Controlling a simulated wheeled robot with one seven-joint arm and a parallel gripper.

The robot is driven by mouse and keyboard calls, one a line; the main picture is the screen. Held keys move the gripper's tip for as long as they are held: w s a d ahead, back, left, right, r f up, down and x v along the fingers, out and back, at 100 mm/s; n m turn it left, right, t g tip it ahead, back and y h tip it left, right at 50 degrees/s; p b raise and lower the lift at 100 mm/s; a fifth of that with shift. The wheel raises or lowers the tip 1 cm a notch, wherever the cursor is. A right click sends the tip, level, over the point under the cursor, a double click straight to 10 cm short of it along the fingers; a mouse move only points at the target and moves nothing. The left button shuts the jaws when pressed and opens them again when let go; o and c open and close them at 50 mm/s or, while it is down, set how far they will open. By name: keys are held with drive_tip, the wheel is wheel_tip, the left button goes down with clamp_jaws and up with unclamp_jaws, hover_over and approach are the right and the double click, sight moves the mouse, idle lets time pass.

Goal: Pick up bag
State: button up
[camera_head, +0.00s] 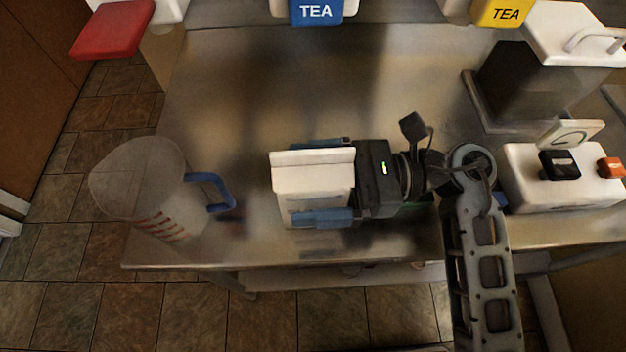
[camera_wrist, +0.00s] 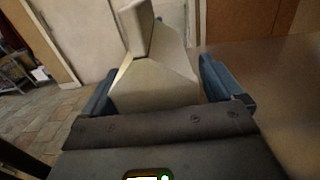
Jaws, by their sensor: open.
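A white bag (camera_head: 312,181) with a folded top stands on the metal counter (camera_head: 240,90), near its middle. It also shows in the wrist view (camera_wrist: 155,75), pale and close ahead. My gripper (camera_head: 322,181) reaches in from the right with its blue fingers on either side of the bag, one along the far side and one along the near side. In the wrist view the fingers (camera_wrist: 155,80) flank the bag left and right. The jaws are open around it; I cannot tell whether either finger touches it.
A clear measuring jug (camera_head: 150,190) with a blue handle (camera_head: 214,190) stands left of the bag near the counter's edge. Blue (camera_head: 316,10) and yellow (camera_head: 503,14) TEA labels are at the back. A dark dispenser (camera_head: 515,85) and a white switch box (camera_head: 530,190) stand right.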

drive_tip(key=c, duration=1.3)
drive_tip(key=shift+c, duration=0.7)
drive_tip(key=shift+r, duration=0.2)
